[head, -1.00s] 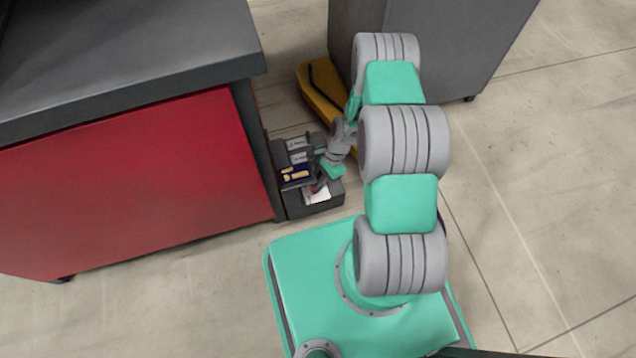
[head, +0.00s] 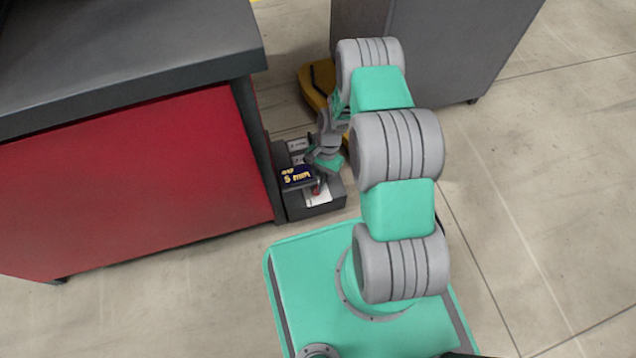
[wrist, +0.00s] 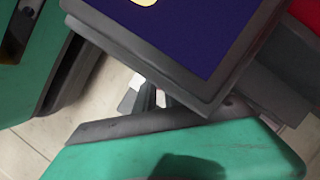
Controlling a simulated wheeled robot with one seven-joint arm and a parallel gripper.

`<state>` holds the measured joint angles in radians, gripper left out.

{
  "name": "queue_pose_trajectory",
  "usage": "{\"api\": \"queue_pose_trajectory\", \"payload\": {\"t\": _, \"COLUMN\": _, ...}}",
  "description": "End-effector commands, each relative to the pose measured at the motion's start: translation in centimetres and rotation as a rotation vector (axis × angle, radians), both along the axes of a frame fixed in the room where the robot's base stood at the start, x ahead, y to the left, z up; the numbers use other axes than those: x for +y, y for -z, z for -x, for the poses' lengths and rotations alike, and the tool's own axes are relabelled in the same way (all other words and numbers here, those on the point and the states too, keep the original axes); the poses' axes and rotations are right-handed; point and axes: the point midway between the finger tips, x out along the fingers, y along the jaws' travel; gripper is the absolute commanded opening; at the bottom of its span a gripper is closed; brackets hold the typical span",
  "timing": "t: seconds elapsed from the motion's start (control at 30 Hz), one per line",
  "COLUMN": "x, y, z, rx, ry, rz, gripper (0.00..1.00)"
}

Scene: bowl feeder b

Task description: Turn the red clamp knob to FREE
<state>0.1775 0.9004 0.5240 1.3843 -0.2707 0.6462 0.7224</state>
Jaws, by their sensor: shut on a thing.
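The red clamp knob (head: 317,191) shows as a small red spot over a white plate (head: 319,197) on the low dark fixture (head: 325,208). My gripper (head: 318,184) reaches down to it and is shut on it, as far as the head view shows. The knob's pointer and any FREE marking are too small to read. In the wrist view a navy display panel (wrist: 205,30) with a dark frame fills the top and hides the fingertips and the knob. The same display (head: 297,176), reading "5 mm", sits just left of my gripper in the head view.
A red cabinet (head: 150,180) with a dark top stands close on the left of the fixture. A grey cabinet (head: 440,50) stands behind on the right. A yellow and black object (head: 314,88) lies on the floor between them. The floor at right is clear.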

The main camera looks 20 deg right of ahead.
Motion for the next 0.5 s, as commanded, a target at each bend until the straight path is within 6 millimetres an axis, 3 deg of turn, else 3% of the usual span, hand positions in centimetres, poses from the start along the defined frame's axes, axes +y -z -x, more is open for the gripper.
{"api": "queue_pose_trajectory", "payload": {"t": 0.27, "x": -0.02, "y": -0.01, "z": -0.02, "rx": -0.001, "ry": -0.002, "rz": 0.0, "gripper": 0.0}}
{"api": "queue_pose_trajectory", "payload": {"t": 0.3, "x": -0.02, "y": -0.01, "z": -0.03, "rx": -0.001, "ry": -0.002, "rz": 0.0, "gripper": 0.15}}
{"api": "queue_pose_trajectory", "payload": {"t": 0.5, "x": -0.02, "y": 0.0, "z": -0.02, "rx": 0.0, "ry": -0.001, "rz": 0.0, "gripper": 0.31}}
